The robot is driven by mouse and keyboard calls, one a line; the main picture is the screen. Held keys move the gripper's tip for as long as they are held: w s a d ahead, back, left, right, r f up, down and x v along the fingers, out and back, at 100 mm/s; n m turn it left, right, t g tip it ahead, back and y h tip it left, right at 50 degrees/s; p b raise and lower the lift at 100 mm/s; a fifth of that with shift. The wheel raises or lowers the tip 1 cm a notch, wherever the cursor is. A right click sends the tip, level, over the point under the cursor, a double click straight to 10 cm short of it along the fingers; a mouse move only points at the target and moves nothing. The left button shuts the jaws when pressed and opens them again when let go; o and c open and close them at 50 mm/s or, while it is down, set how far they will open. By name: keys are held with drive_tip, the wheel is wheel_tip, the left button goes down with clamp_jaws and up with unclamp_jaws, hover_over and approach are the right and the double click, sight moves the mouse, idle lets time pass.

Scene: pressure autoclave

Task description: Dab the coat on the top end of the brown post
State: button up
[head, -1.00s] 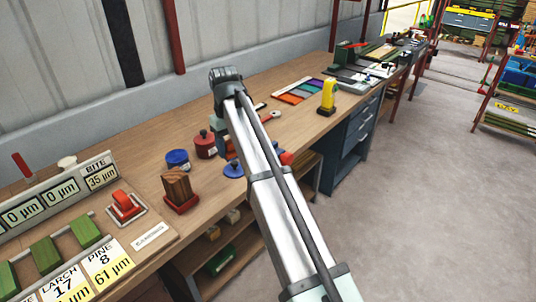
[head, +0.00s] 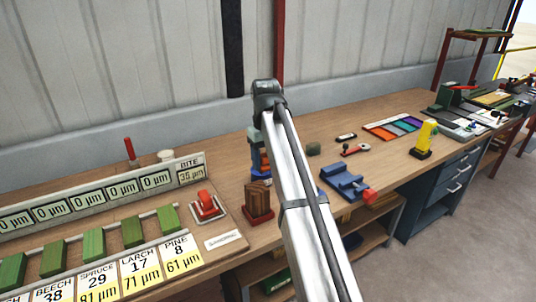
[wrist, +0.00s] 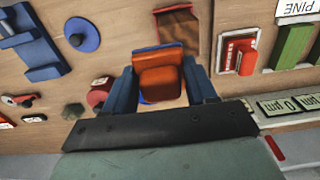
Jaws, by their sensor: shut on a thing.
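The brown post (head: 258,197) stands upright on a red base on the bench, in front of my gripper (head: 260,160) in the head view. The post also shows in the wrist view (wrist: 177,33), just beyond the jaws. My gripper (wrist: 163,80) is shut on an orange-red block (wrist: 160,77), between its two blue fingers. The block appears apart from the post, though its underside is hidden. A bit of blue and pale shows below the block in the wrist view. My arm hides part of the gripper in the head view.
A red-handled square piece (head: 207,204) and a row of green blocks (head: 94,243) are left of the post. A blue fixture (head: 343,181) and yellow device (head: 425,138) are to the right. The wrist view shows a red tin (wrist: 97,97) and blue disc (wrist: 82,35).

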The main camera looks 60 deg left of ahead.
drive_tip(key=shift+f, duration=2)
wheel_tip(320, 180, down, 2)
drive_tip(key=shift+s, duration=0.95)
drive_tip(key=shift+c, duration=0.5)
drive_tip(key=shift+s, duration=2.55)
approach(261, 186)
drive_tip(key=shift+w+a+r, duration=0.15)
drive_tip(key=shift+w+r, duration=0.8)
